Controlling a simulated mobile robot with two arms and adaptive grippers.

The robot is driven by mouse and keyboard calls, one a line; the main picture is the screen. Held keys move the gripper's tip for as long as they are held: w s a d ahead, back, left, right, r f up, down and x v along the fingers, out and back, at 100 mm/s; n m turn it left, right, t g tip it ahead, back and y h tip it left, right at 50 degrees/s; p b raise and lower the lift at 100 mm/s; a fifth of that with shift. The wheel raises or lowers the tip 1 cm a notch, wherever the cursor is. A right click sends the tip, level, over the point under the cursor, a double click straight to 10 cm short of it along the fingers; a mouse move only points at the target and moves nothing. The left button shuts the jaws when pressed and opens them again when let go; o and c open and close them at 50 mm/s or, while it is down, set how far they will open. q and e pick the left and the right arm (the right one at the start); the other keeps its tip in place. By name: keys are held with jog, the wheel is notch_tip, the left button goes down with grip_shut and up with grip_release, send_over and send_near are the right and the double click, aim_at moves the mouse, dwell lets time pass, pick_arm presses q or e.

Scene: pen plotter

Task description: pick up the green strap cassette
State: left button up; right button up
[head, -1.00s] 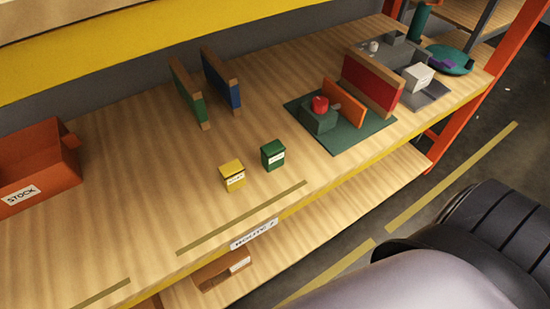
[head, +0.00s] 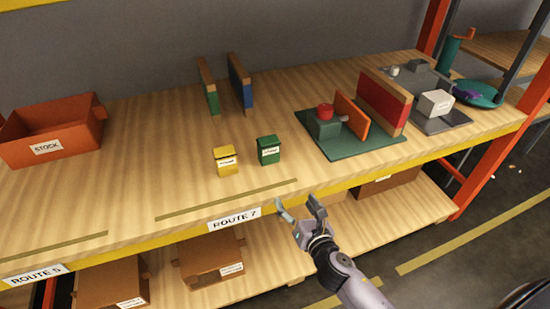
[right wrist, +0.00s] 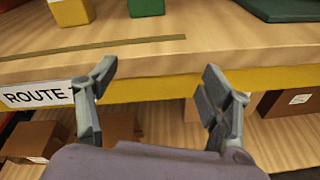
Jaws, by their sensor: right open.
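The green strap cassette (head: 268,149) is a small dark green box with a white label, upright on the wooden shelf just right of a yellow cassette (head: 226,160). In the right wrist view the bottom of the green cassette (right wrist: 146,7) shows at the top edge, ahead of the fingers, with the yellow one (right wrist: 71,12) to its left. My right gripper (head: 300,208) is open and empty in front of the shelf's yellow front edge, apart from the cassette. Its two spread fingers also show in the right wrist view (right wrist: 158,88). My left gripper is not in view.
A dark green mat (head: 348,151) with a red-knobbed block (head: 324,122) and upright panels lies to the right. Green and blue dividers (head: 240,83) stand behind. An orange STOCK bin (head: 52,132) is at left. Cartons (head: 210,258) sit on the lower shelf.

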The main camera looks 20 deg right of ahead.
aim_at(271, 149)
notch_tip(271, 149, up, 8)
jog(key=a+n+t, duration=0.1)
jog(key=n+t, duration=0.1)
jog(key=n, duration=0.2)
jog(key=w, duration=1.2)
jog(key=shift+a+f, duration=0.1)
jog(key=shift+a, duration=0.2)
jog(key=shift+w+a+f, duration=0.1)
jog(key=shift+w+f, duration=0.1)
jog(key=shift+w, duration=1.25)
jog(key=shift+w+a+f, duration=0.1)
jog(key=shift+w+f, duration=0.1)
jog(key=shift+w, duration=1.2)
jog(key=shift+c, duration=0.5)
jog(key=c, duration=1.2)
